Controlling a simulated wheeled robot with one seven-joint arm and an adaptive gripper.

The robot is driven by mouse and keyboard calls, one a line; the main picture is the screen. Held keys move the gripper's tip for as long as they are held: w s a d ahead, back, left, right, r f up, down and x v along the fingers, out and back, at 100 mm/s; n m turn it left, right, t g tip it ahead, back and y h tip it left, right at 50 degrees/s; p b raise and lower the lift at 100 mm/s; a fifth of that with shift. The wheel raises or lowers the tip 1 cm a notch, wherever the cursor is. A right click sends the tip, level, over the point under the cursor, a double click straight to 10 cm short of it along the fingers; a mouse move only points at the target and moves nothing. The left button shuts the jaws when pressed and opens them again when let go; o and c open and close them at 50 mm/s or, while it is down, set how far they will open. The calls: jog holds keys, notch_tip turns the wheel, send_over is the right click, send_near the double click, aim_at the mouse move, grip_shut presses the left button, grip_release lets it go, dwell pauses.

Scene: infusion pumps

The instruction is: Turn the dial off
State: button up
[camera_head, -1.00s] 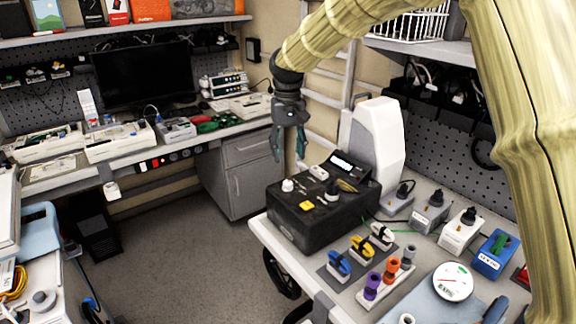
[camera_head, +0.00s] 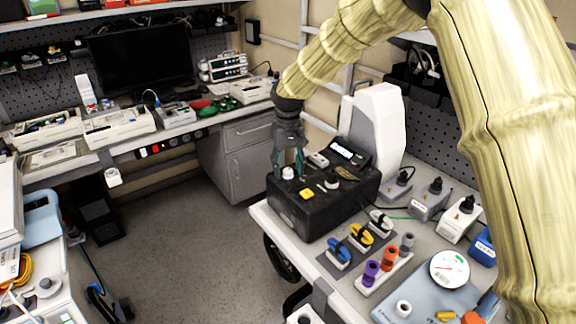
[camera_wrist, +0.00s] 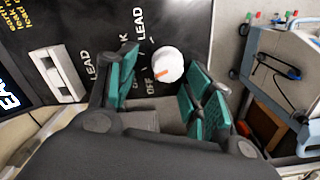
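The black pump box (camera_head: 315,213) stands on the right-hand bench. Its white round dial (camera_head: 288,173) is at the left of the top face. In the wrist view the dial (camera_wrist: 168,65) has an orange mark beside printed letters that read "OFF". My gripper (camera_head: 290,162) points down over the dial. In the wrist view the teal-padded fingers of my gripper (camera_wrist: 163,68) are spread, one on each side of the dial. A gap shows between the dial and the left finger; contact on the right side I cannot tell.
A white toggle switch (camera_wrist: 57,75) and a lit display (camera_head: 344,151) are on the same box. A tall white device (camera_head: 377,130) stands close behind it. Coloured plugs (camera_head: 371,271) stand in front. Open floor (camera_head: 190,240) lies left of the bench.

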aim_at(288, 173)
jog(key=shift+s+r, duration=0.45)
jog(key=shift+s, duration=0.25)
jog(key=shift+s+r, duration=0.4)
jog(key=shift+s, duration=0.25)
jog(key=shift+c, duration=0.4)
jog(key=shift+w+f, duration=0.1)
jog(key=shift+f, duration=0.05)
jog(key=c, duration=0.3)
jog(key=shift+w+f, duration=0.5)
jog(key=shift+w, duration=0.15)
jog(key=c, duration=0.7)
jog(key=shift+s+r, duration=0.15)
jog(key=shift+s, duration=0.05)
jog(key=shift+n, duration=0.3)
jog(key=shift+r+n+p, duration=0.1)
jog(key=shift+n+p, duration=0.9)
jog(key=shift+n, duration=0.2)
jog(key=n+p, duration=0.2)
jog(key=n, duration=0.4)
jog(key=shift+p, duration=0.3)
jog(key=shift+w, duration=0.1)
